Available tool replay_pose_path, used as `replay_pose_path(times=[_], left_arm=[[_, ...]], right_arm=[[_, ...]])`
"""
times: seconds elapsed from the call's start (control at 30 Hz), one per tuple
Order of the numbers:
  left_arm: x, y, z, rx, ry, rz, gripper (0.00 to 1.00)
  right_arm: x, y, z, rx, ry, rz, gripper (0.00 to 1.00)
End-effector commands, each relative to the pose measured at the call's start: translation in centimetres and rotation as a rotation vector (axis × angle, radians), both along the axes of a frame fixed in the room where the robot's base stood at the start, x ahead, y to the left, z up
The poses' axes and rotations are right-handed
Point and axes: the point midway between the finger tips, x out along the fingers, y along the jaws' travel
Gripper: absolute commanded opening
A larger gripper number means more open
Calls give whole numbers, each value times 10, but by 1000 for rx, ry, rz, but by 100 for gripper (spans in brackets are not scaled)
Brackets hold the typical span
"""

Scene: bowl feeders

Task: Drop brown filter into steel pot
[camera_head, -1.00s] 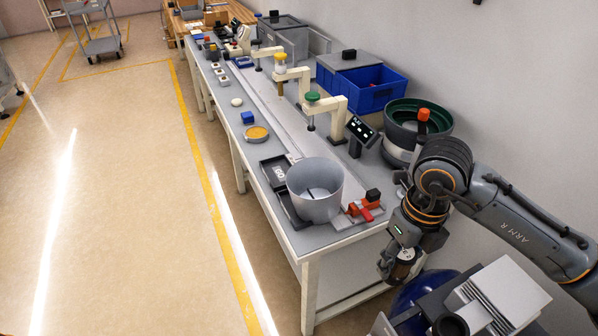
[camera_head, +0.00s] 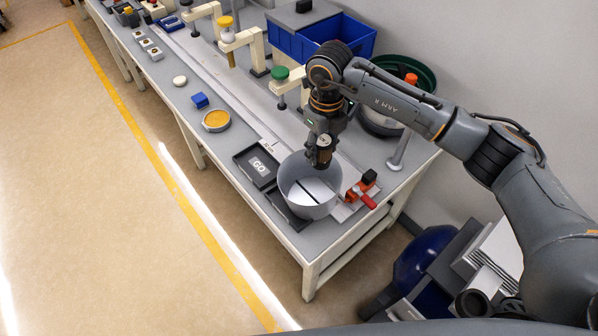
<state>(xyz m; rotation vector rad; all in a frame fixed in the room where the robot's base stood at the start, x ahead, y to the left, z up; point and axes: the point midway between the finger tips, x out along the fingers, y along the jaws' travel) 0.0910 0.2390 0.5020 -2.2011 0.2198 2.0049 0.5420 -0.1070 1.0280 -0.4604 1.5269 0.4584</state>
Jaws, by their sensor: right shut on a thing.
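The steel pot (camera_head: 288,197) is a grey open-topped vessel upright at the near end of the long table. A dark stripe shows on its pale inside. My right gripper (camera_head: 321,158) points down above the pot's far part, near the rim. It is shut on a small dark brown piece, the brown filter (camera_head: 323,155), of which little shows between the fingers. I cannot tell exactly how far its lower end is from the pot's rim. My left gripper is not in view.
A black tray marked GO (camera_head: 240,160) lies left of the pot, with a red clamp-like fixture (camera_head: 361,192) to its right. A green-lined bowl feeder (camera_head: 420,75) and blue bin (camera_head: 330,31) stand behind. A yellow-topped round dish (camera_head: 215,119) lies farther left.

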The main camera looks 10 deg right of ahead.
Motion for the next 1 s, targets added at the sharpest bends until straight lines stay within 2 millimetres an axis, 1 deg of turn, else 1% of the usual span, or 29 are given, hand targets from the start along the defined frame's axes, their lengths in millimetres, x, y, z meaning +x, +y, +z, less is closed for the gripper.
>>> replay_pose_path(times=[0.17, 0.37, 0.5, 0.6, 0.9, 0.93, 0.97, 1.0], left_arm=[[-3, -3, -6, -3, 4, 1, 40], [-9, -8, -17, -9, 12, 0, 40], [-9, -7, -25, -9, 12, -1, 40], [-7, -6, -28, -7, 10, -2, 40], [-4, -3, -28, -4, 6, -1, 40], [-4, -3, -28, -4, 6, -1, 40], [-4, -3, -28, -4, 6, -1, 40], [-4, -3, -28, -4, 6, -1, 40]], right_arm=[[0, 0, -11, 0, 0, -1, 9], [0, 0, -34, 0, 1, -1, 9], [0, 0, -50, 0, 0, 0, 9], [0, 0, -57, 1, 1, 0, 9], [0, 0, -59, 1, -1, 0, 9], [0, 0, -59, 1, -1, 0, 49], [0, 0, -59, 1, -1, 0, 55], [0, 0, -59, 1, -1, 0, 63]])
